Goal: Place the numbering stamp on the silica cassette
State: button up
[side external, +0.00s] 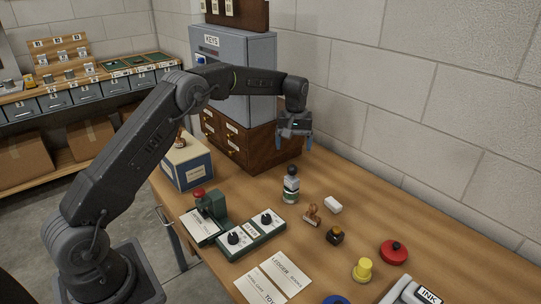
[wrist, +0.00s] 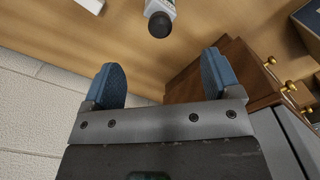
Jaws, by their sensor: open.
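A black-knobbed upright piece (side external: 291,184) with a pale body and a greenish lower part, seemingly the numbering stamp, stands on the table; its black knob shows at the top of the wrist view (wrist: 160,24). A small white block (side external: 333,205), possibly the silica cassette, lies just right of it; it shows partly cut off at the wrist view's top edge (wrist: 91,4). I cannot be sure of either name. My gripper (side external: 294,142) is open and empty, above the table and behind the stamp. Its two blue fingers (wrist: 161,72) point down, apart from everything.
A wooden-handled stamp (side external: 312,214), a dark bottle (side external: 335,236), a yellow piece (side external: 362,269) and a red round piece (side external: 393,251) stand toward the front right. A green device (side external: 236,232) with knobs is left. A wooden drawer cabinet (side external: 264,145) stands close to my gripper.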

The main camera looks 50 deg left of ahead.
jog(key=s+d+r+m+t, duration=0.1)
jog(key=s+d+r+m, duration=0.1)
jog(key=s+d+r, duration=0.4)
jog(key=s+d+r+m+t, duration=0.2)
jog(key=s+r, duration=0.7)
jog(key=r, duration=0.1)
jog(key=s+d+f+m+t, duration=0.1)
jog(key=s+d+m, duration=0.1)
jog(key=s, duration=0.9)
jog(key=s+d+f+m+t, duration=0.1)
jog(key=s+d+m, duration=0.2)
jog(key=s, duration=0.8)
jog(key=shift+s+f+t, duration=0.2)
jog(key=shift+s+t, duration=0.1)
jog(key=shift+s, duration=0.05)
